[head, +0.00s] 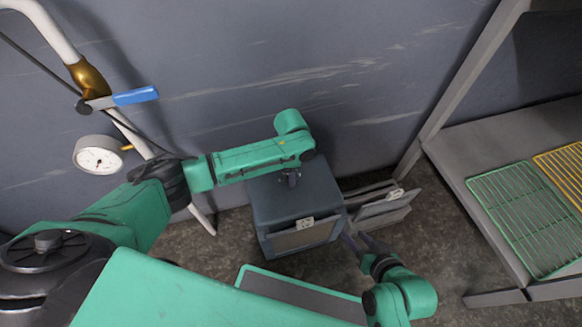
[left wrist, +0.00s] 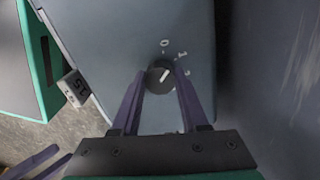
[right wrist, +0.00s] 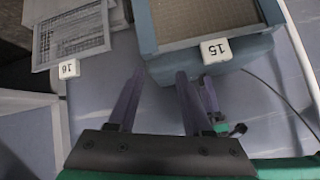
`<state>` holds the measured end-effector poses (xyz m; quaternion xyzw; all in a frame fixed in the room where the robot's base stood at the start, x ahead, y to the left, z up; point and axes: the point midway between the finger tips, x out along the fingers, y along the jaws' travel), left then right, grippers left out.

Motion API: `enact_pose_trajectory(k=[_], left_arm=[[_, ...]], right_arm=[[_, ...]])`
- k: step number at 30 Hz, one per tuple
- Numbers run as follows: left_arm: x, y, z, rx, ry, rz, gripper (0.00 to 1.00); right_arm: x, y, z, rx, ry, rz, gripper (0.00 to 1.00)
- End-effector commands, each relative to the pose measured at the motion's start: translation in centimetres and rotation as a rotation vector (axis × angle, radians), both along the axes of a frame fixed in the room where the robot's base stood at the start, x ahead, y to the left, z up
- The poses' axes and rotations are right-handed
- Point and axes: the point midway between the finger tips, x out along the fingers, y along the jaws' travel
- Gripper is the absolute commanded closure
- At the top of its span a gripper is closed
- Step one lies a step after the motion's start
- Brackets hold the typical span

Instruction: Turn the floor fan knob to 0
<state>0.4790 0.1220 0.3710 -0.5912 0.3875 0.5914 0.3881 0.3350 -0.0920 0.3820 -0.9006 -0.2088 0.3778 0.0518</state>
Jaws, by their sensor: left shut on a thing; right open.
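The floor fan (head: 321,190) is a dark blue-grey box with a tag marked 15, standing on the floor by the wall. Its round dark knob (left wrist: 161,85) sits on the top face; the white pointer line slants up and right, near the mark 1 rather than the mark 0. My left gripper (left wrist: 160,76) is shut on the knob, a purple finger on each side; in the head view it reaches down onto the fan's top (head: 292,180), which hides the knob. My right gripper (head: 352,240) is open and empty by the fan's front right corner. It also shows in the right wrist view (right wrist: 153,82).
A grey unit with a mesh panel, tagged 16 (right wrist: 68,68), stands right of the fan in the head view. A shelf (head: 470,150) with green and yellow racks is at the right. A gauge (head: 98,155) and blue-handled valve (head: 135,96) are at the left.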

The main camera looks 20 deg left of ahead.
Motion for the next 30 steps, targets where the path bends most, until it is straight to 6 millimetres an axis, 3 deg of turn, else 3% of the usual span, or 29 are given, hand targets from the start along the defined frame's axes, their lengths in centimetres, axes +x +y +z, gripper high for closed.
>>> enact_pose_trajectory(k=[1,9,15,24,30], left_arm=[[-0.2,-0.1,0.6,0.0,0.008,0.031,1.0],[-0.2,-0.1,0.4,-0.001,0.006,0.206,1.0],[-0.2,0.0,0.2,0.0,0.006,0.309,1.0],[-0.1,0.0,0.0,-0.001,0.004,0.387,1.0],[-0.1,0.0,-0.1,-0.001,0.004,0.396,1.0]], right_arm=[[0.0,-1.1,1.5,-0.045,0.053,0.002,0.5],[-3.1,-7.5,5.1,-0.26,0.371,-0.015,0.5],[-6.0,-10.7,7.8,-0.347,0.546,-0.046,0.5],[-5.8,-11.0,5.4,-0.361,0.575,-0.054,0.5],[-5.7,-11.0,5.0,-0.361,0.575,-0.056,0.5]])
